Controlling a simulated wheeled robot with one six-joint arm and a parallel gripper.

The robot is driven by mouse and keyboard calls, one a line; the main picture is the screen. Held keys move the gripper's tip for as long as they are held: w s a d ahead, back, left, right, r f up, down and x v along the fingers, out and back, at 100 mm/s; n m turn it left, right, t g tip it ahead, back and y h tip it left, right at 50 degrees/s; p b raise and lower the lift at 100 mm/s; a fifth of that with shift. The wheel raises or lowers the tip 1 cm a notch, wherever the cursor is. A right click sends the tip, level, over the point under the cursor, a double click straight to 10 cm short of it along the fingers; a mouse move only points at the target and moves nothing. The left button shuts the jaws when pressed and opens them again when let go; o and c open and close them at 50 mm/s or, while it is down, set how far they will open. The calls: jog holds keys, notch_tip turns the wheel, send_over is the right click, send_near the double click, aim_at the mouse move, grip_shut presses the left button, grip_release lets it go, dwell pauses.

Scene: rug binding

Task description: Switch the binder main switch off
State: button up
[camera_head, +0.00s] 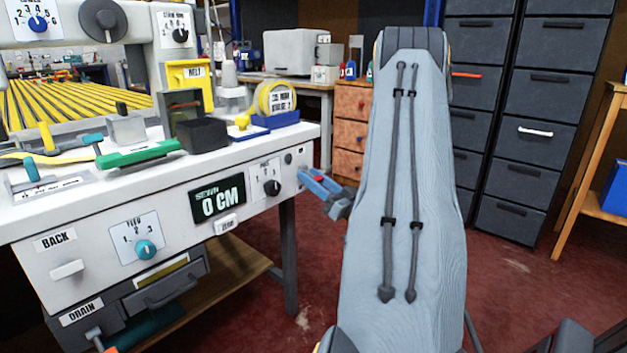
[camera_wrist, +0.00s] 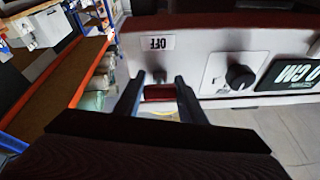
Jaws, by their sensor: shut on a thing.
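The binder (camera_head: 100,215) is a white machine at the left of the head view. Its main switch, a red handle (camera_wrist: 158,92), sticks out by the right end of the front panel, near an OFF label (camera_wrist: 155,43) that appears upside down in the wrist view. My gripper (camera_wrist: 158,86) has a finger on either side of the red handle and is shut on it. In the head view my gripper (camera_head: 312,180) is at the machine's right front corner, and the handle is mostly hidden by the fingers. The exact lever position is hard to tell.
A black knob (camera_head: 272,188) and a 0 CM display (camera_head: 218,203) sit left of the gripper on the panel. A tape roll (camera_head: 276,98) stands on the top. Dark drawer cabinets (camera_head: 525,130) stand behind. Red floor (camera_head: 500,275) is clear at the right.

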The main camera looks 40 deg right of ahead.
jog(key=shift+w+f+t+b, duration=0.1)
jog(key=shift+f+t+b, duration=0.35)
jog(key=shift+t, duration=0.45)
jog(key=shift+r, duration=0.15)
jog(key=o, duration=1)
jog(key=b+v, duration=0.7)
jog(key=b, duration=0.4)
jog(key=shift+s+f, duration=0.3)
